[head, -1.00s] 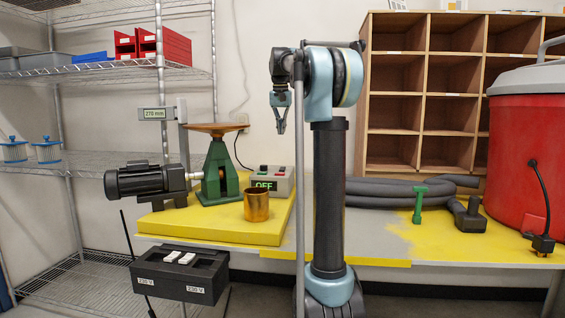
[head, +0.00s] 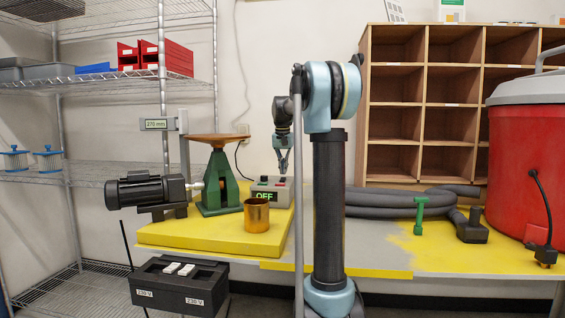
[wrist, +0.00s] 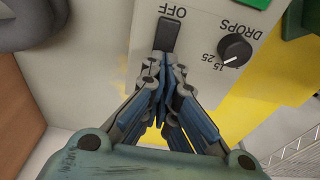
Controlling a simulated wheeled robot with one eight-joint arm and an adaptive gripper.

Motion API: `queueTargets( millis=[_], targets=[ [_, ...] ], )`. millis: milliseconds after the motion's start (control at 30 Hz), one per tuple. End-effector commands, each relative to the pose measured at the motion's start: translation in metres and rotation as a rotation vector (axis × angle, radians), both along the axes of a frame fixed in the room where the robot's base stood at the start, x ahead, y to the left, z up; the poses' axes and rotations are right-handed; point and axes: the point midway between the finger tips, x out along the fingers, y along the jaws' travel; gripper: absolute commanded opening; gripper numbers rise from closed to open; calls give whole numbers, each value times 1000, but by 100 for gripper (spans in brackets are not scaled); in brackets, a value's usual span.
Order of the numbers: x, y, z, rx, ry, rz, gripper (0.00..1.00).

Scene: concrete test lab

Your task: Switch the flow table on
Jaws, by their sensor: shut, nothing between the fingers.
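The flow table, a green stand (head: 219,184) with a brown round top (head: 218,140) and a black motor (head: 143,191), stands on a yellow slab. Its grey control box (head: 270,189) shows green "OFF" on its display. My gripper (head: 284,172) is shut and empty, pointing down just above the box in the head view. In the wrist view, my shut fingertips (wrist: 162,88) are close to the black rocker switch (wrist: 168,35), on its side away from the printed "OFF". I cannot tell whether they touch the panel. A black knob (wrist: 235,50) marked "DROPS" sits beside the switch.
A copper cup (head: 256,214) stands on the yellow slab (head: 190,238) in front of the control box. Right of my arm lie a grey hose (head: 385,203) and a green T-shaped piece (head: 420,214). A red cooler (head: 525,175) stands far right.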

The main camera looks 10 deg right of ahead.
Motion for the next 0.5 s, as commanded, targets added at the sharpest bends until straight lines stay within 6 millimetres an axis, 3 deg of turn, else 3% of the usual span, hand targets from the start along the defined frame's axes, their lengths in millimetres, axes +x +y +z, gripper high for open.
queueTargets(
  millis=[167,500],
  targets=[
    [1,0,-10,0,0,0,0],
    [2,0,-11,0,0,0,0]
  ],
)
